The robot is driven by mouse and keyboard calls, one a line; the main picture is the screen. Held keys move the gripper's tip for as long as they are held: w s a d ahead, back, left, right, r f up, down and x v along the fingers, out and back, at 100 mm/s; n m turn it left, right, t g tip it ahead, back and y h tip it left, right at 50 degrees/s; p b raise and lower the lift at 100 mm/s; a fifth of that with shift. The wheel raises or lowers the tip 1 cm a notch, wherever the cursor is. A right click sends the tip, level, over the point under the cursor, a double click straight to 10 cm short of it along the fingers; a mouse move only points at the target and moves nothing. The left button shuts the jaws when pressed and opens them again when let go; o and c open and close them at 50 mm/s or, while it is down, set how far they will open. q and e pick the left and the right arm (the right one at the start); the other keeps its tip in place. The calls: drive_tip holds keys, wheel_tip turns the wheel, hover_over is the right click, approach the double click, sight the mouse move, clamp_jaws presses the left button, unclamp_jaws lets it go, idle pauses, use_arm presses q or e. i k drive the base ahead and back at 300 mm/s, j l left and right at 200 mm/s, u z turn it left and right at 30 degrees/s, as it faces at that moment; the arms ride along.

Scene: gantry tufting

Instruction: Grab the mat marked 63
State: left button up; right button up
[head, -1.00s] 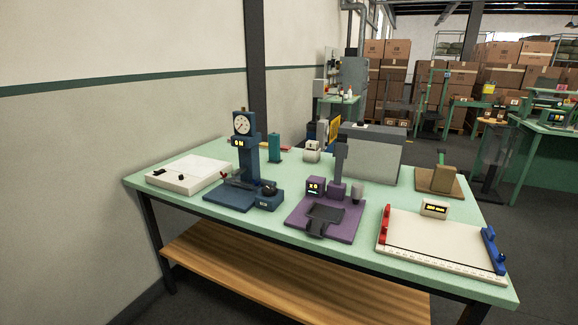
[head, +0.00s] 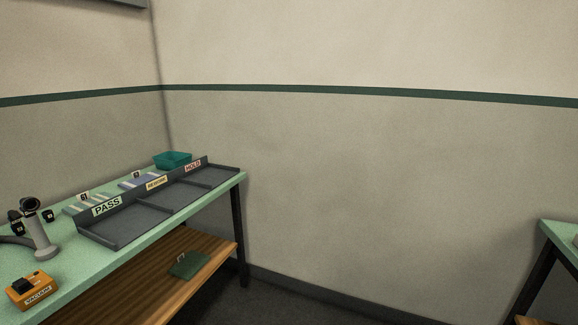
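On the green-topped table at the left, behind a grey sorting tray, lies a pale striped mat (head: 72,210) with a small tag that seems to read 61. Farther back lies a bluish mat (head: 128,184) with a similar small tag (head: 136,174), too small to read surely. I cannot make out a mat marked 63. Both mats are partly hidden by the tray's raised back. Neither of my grippers is in view.
The grey tray (head: 119,238) has sections labelled PASS, REWORK and HOLD. A teal bin (head: 173,160), a grey stand (head: 42,240) and an orange VACUUM box (head: 34,290) share the table. A dark green item (head: 189,265) lies on the wooden lower shelf. Floor between the tables is clear.

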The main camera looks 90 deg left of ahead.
sight(136, 179)
drive_tip(key=u, duration=3.6)
drive_tip(key=l+u, duration=0.25)
drive_tip(key=i+j, duration=0.05)
drive_tip(key=j, duration=0.05)
